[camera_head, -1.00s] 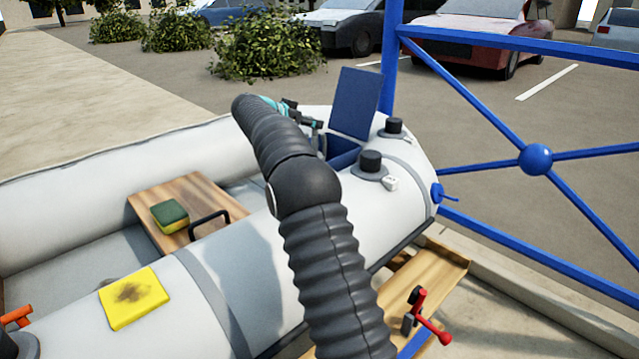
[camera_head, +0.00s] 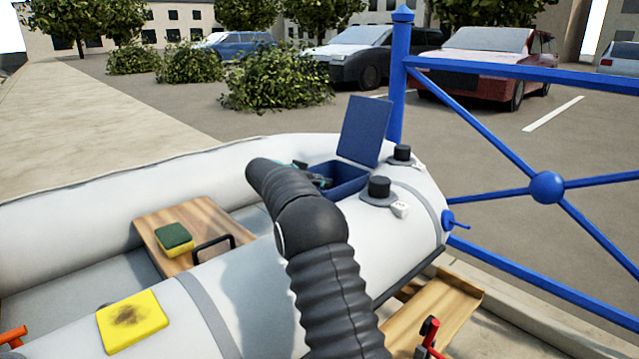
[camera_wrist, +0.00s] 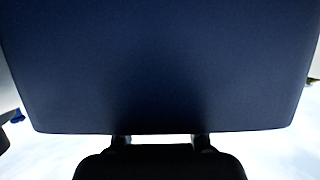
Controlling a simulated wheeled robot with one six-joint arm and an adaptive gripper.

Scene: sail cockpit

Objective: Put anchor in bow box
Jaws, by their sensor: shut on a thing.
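The bow box (camera_head: 350,183) is a dark blue box in the bow of the white inflatable boat. Its blue lid (camera_head: 365,130) stands open. My gripper (camera_head: 318,180) is low at the box's left side, partly hidden behind my black arm. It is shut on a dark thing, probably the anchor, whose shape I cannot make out. In the wrist view the blue lid (camera_wrist: 160,65) fills most of the picture, and my gripper (camera_wrist: 160,140) shows as dark fingers at the bottom edge. I cannot tell whether the held thing is inside the box.
Two black caps (camera_head: 379,188) stand on the near tube, right of the box. A wooden seat (camera_head: 190,235) carries a green-yellow sponge (camera_head: 175,239). A blue railing (camera_head: 490,130) stands behind at the right.

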